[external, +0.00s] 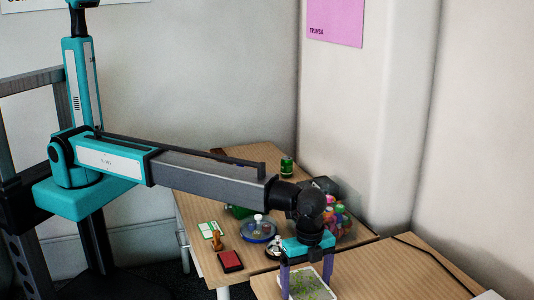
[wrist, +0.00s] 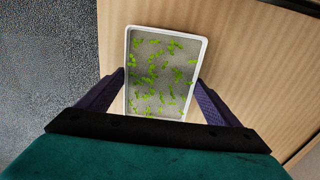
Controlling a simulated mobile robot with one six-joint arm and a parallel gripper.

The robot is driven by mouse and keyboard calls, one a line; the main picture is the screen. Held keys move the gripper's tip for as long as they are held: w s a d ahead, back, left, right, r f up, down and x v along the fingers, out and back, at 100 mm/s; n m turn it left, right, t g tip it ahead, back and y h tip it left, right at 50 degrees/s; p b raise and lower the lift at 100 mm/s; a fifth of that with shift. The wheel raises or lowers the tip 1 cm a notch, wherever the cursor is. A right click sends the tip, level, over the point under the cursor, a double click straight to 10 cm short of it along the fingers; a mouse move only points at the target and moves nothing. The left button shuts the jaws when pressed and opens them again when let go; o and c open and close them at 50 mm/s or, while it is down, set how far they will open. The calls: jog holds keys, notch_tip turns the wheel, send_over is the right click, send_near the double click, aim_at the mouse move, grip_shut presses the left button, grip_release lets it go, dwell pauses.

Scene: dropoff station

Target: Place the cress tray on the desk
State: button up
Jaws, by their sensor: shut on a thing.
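The cress tray (wrist: 160,75) is a white-rimmed rectangle with a grey bed and scattered green sprouts. In the wrist view it sits between the two purple fingers of my gripper (wrist: 160,100), which is shut on its long sides. In the external view the tray (external: 312,285) shows low in the frame between the fingers of my gripper (external: 306,280), over the near desk (external: 405,275). I cannot tell whether its underside touches the desk. The tray's near end is partly hidden by the gripper body in the wrist view.
The further desk (external: 195,205) holds a red pad (external: 230,261), a stamp (external: 217,241), a blue round dish (external: 259,232), a green can (external: 287,167) and a container of colourful items (external: 338,218). Bare wood lies right of the tray.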

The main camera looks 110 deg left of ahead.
aim_at(306, 288)
jog(key=shift+f, duration=0.75)
jog(key=shift+f, duration=0.1)
jog(key=o, duration=1)
jog(key=shift+r+b, duration=0.9)
jog(key=shift+r, duration=5.25)
